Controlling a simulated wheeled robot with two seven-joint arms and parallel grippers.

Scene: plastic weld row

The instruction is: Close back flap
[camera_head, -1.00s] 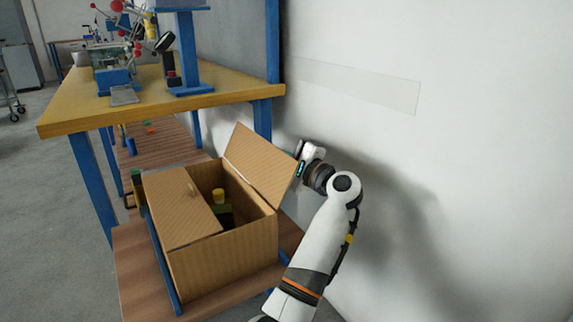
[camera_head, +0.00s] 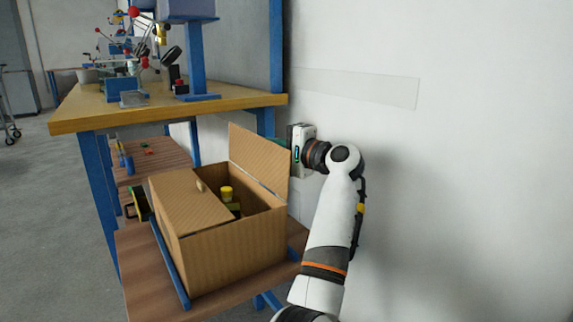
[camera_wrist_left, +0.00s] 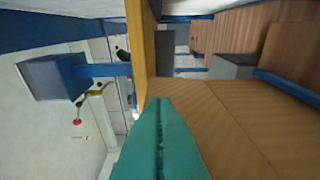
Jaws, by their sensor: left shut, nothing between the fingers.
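An open cardboard box (camera_head: 235,254) stands on the low wooden shelf. Its back flap (camera_head: 259,160) stands about upright on the side towards the wall. The opposite flap (camera_head: 186,203) lies folded over part of the opening. My left gripper (camera_head: 296,163) is behind the back flap, on the wall side; its fingers are mostly hidden in the head view. In the left wrist view its teal fingers (camera_wrist_left: 160,125) are shut and empty, close beside cardboard (camera_wrist_left: 215,115); I cannot tell whether they touch it. My right gripper is not in view.
A yellow-capped object (camera_head: 226,193) sits inside the box. A workbench (camera_head: 165,112) with blue legs stands beyond it. The white wall (camera_head: 440,200) is close behind my left arm. The shelf (camera_head: 140,262) has bare wood left of the box.

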